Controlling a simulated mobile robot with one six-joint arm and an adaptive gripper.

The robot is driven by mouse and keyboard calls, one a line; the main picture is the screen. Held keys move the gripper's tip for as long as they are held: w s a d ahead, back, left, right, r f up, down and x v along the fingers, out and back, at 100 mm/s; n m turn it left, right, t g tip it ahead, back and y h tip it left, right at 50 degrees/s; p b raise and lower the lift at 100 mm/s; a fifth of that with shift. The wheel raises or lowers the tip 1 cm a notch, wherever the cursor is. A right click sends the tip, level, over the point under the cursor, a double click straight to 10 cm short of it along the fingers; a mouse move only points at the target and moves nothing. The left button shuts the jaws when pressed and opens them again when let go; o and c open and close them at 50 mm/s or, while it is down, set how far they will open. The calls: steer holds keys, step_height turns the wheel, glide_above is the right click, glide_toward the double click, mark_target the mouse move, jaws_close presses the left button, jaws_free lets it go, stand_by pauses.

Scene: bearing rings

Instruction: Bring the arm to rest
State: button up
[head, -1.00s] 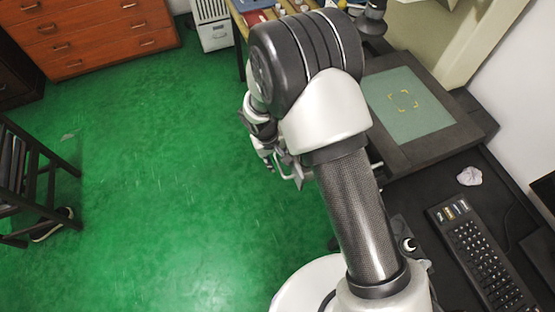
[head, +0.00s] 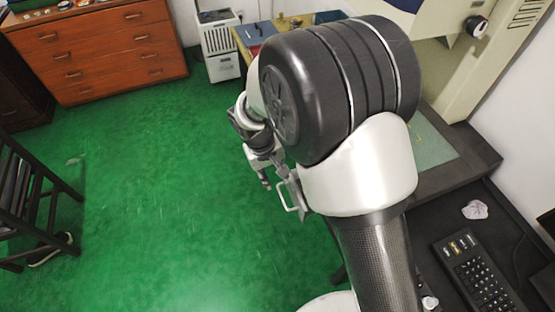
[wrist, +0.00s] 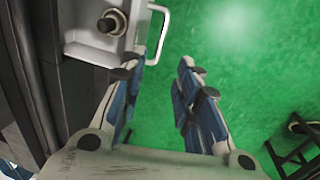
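My gripper is open in the wrist view (wrist: 161,72). Its two blue-padded fingers stand apart with only green floor between them, and nothing is held. In the head view my gripper (head: 266,184) is small, left of my large dark elbow joint, above the green floor and partly hidden by my own arm. My arm is bent, with its elbow high and close to the head camera.
A dark bench with a green mat (head: 430,145), a crumpled white piece (head: 475,209) and a keyboard (head: 480,275) lies right. A wooden drawer cabinet (head: 100,50) stands back left, a black rack (head: 30,195) at left. The green floor (head: 165,190) between is open.

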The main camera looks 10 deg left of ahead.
steer(key=s+d+r+m+t+y, duration=0.1)
steer(key=s+d+r+m, duration=0.2)
steer(key=d+r, duration=1.3)
steer(key=s+d+r+m+t, duration=0.1)
steer(key=s+d+r+m, duration=0.1)
steer(key=s+d+r, duration=0.2)
steer(key=s+d+r+m+t, duration=0.1)
steer(key=s+d+r, duration=0.3)
steer(key=s, duration=0.7)
steer(key=shift+s+d+r+m+y, duration=0.15)
steer(key=shift+s+d+m+y, duration=0.25)
steer(key=shift+d, duration=0.7)
